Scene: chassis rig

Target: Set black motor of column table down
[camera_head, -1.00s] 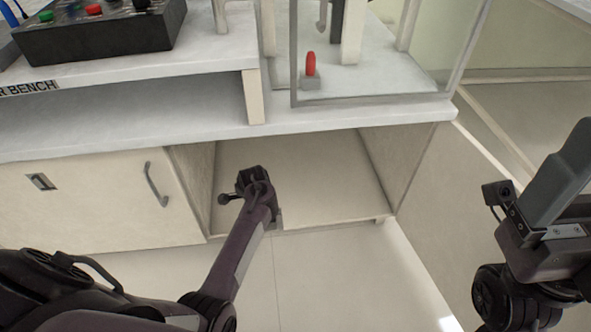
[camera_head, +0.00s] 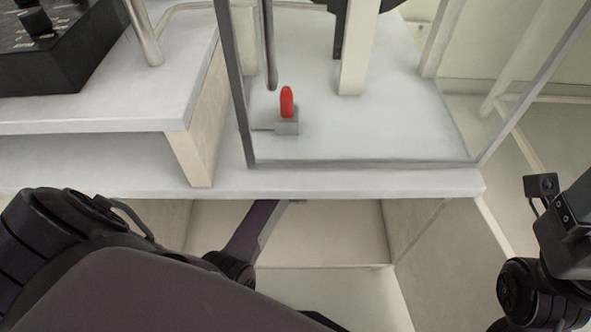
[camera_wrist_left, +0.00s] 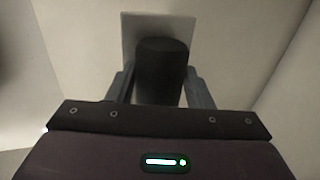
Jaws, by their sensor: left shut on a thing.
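In the left wrist view my left gripper (camera_wrist_left: 160,82) is shut on the black motor (camera_wrist_left: 162,65), a dark rounded block between its two grey fingers. A pale grey square plate (camera_wrist_left: 137,28) shows behind the motor; I cannot tell whether they touch. In the head view my left forearm (camera_head: 253,232) reaches under the bench top, which hides the left gripper and the motor. My right arm's end (camera_head: 570,225) is at the right edge, away from the bench; its fingers are not clear.
The open bench compartment (camera_head: 320,232) has pale walls and a floor around my left arm. The bench top edge (camera_head: 350,185) lies above it. On top stand a clear-walled enclosure (camera_head: 243,110) with a red part (camera_head: 286,101) and a black control box (camera_head: 75,62).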

